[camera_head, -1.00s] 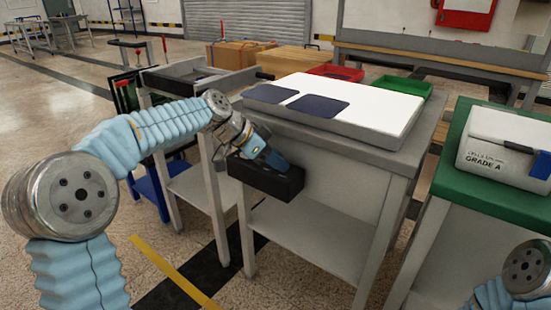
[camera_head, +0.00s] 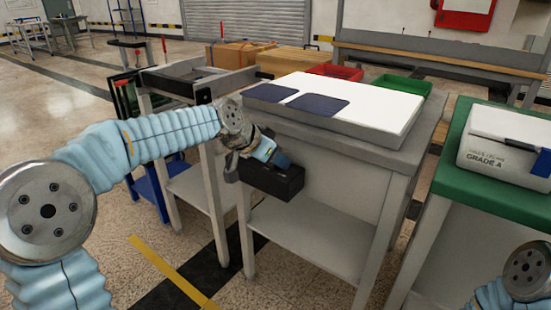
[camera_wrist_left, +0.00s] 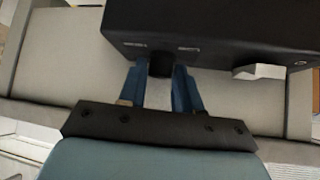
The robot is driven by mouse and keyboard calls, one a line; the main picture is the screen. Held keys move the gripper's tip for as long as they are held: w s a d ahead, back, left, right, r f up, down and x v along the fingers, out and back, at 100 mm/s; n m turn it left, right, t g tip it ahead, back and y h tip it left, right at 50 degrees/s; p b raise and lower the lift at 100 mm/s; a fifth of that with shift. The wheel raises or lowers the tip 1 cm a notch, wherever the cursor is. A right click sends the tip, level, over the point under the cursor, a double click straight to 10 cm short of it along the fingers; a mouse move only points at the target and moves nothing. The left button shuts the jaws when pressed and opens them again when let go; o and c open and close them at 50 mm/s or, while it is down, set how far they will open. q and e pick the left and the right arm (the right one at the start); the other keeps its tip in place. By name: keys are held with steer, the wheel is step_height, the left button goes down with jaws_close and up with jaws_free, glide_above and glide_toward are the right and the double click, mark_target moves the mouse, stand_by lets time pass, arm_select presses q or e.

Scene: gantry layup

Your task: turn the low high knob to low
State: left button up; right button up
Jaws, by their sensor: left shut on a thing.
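A black control box (camera_head: 272,181) is fixed to the front of the grey table, below its top. My left gripper (camera_head: 276,160) is at the front of this box. In the left wrist view the box (camera_wrist_left: 215,25) fills the top, with small pale marks along its front. A round black knob (camera_wrist_left: 160,65) on that front sits between the two blue fingers of my left gripper (camera_wrist_left: 161,82), which are shut on it. The knob's pointer and the low and high lettering cannot be read. My right gripper cannot be made out; only part of my right arm shows at lower right.
The grey table (camera_head: 400,155) carries a white board (camera_head: 385,108) with dark blue sheets (camera_head: 318,103). A green table (camera_head: 490,195) with a white case (camera_head: 485,160) stands at right.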

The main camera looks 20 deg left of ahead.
arm_select(q)
steer(key=shift+s+d+r+n+t+y, duration=0.1)
steer(key=shift+d+n+t+y, duration=0.2)
steer(key=shift+n+y, duration=0.4)
steer(key=shift+f+n+t+y+b, duration=0.2)
steer(key=shift+n+t+y+b, duration=0.3)
steer(key=shift+n, duration=0.6)
steer(key=n+y+b, duration=0.1)
steer(key=n+b, duration=0.1)
steer(key=n+y+b, duration=0.2)
steer(key=shift+d+f+y+b, duration=0.15)
steer(key=shift+d+y+b, duration=0.05)
steer(key=shift+y+b, duration=0.1)
steer(key=shift+d+n+g+y+b, duration=0.1)
steer(key=shift+n+g+y+b, duration=0.4)
steer(key=shift+n+y+b, duration=0.95)
steer(key=shift+n+p, duration=0.45)
steer(key=shift+n, duration=0.1)
steer(key=o, duration=1)
steer(key=shift+o, duration=0.2)
steer(key=shift+r, duration=0.2)
steer(key=shift+r, duration=0.1)
